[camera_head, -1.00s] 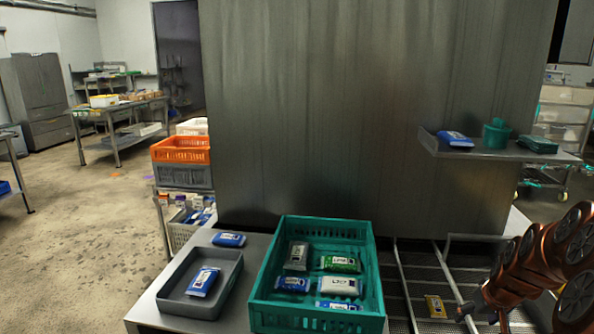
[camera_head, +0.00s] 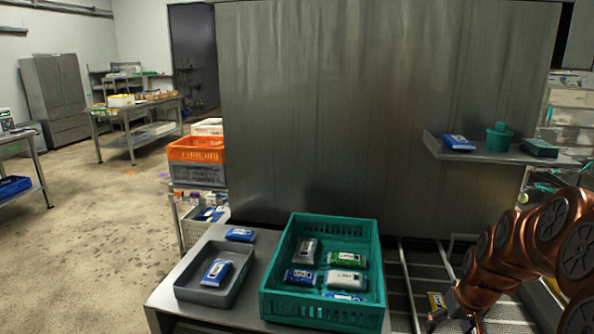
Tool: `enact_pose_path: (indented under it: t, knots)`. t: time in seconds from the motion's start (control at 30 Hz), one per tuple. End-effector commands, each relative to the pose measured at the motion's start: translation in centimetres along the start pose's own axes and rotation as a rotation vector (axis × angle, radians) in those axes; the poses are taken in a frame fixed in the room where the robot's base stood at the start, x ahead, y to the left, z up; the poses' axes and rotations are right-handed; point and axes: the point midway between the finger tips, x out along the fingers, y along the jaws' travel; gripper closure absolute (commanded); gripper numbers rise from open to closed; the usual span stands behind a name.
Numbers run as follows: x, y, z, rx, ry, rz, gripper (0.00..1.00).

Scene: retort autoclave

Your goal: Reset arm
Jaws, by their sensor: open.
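My copper-coloured arm comes in from the right edge, bent downward. My gripper (camera_head: 451,320) is at its lower end, at the bottom of the picture, open with nothing seen between its fingers. It is above the wire racks right of the green crate (camera_head: 270,291). A yellow pouch (camera_head: 436,300) on the rack shows just behind the gripper and is partly hidden by it. The lower part of the gripper is close to the picture's bottom edge.
The crate holds several pouches. A grey tray (camera_head: 182,291) with a blue pouch (camera_head: 217,271) is left of it on a metal table, another blue pouch (camera_head: 240,234) behind. A tall steel panel (camera_head: 330,110) and a wall shelf (camera_head: 490,153) stand behind. Floor at left is open.

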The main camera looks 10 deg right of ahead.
Motion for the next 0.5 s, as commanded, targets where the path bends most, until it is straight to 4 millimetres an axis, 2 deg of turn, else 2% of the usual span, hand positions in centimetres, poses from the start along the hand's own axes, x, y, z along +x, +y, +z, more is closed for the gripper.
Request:
enact_pose_path:
  t: [0.03, 0.2, 0.3, 0.5]
  knots:
    - [-1.3, -1.9, 0.4, -0.022, -0.013, -0.006, 0.24]
    - [-4.8, -8.0, 4.1, -0.081, -0.099, -0.029, 0.24]
    - [-6.8, -11.0, 6.9, -0.112, -0.153, -0.034, 0.24]
    - [-10.8, -15.4, 13.1, -0.163, -0.255, -0.026, 0.24]
